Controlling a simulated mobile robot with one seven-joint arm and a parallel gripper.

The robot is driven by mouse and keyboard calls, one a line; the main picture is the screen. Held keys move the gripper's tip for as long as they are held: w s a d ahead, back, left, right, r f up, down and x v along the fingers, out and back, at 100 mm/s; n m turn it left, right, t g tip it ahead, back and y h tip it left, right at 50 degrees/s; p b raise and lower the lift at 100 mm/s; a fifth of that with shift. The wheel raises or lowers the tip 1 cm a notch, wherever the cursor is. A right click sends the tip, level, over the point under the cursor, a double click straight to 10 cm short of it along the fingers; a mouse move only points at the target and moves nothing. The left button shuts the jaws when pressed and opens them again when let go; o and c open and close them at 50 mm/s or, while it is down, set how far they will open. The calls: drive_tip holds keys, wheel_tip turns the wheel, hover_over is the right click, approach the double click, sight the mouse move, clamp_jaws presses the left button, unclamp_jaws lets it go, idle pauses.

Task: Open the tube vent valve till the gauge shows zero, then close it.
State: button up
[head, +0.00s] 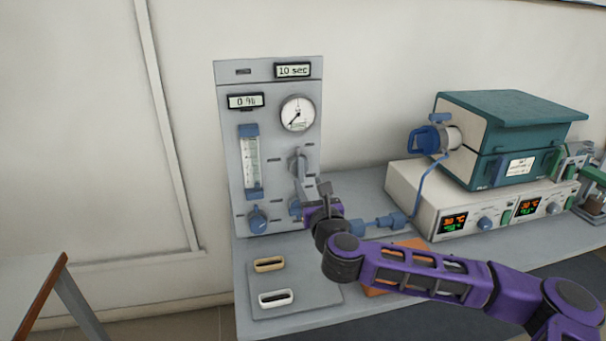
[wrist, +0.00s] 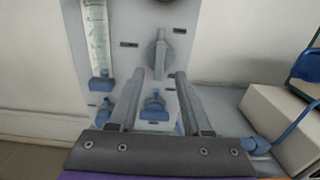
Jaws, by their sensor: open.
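A grey panel (head: 274,75) stands against the wall. A round white gauge (head: 298,113) is at its upper right; the dark needle appears to point lower left, and its scale is too small to read. Below it is a grey lever knob (head: 297,162), upright in the wrist view (wrist: 160,52). A blue valve knob (wrist: 155,106) sits lower on the panel, between my fingers in the wrist view. In the head view it is partly hidden by my gripper (head: 313,198). My gripper (wrist: 160,74) is open and empty, in front of the panel. I cannot tell which knob is the vent valve.
A flowmeter (head: 251,162) and another blue knob (head: 258,220) are at the panel's left. Displays read "10 sec" (head: 293,70) and "0 %" (head: 245,101). A teal furnace (head: 510,110) with blue tubing (head: 426,183) stands right. A plate with two handles (head: 276,298) lies in front.

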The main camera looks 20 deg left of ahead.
sight(302, 169)
drive_tip(key=x, duration=0.6)
drive_tip(key=shift+w+a, duration=0.15)
clamp_jaws()
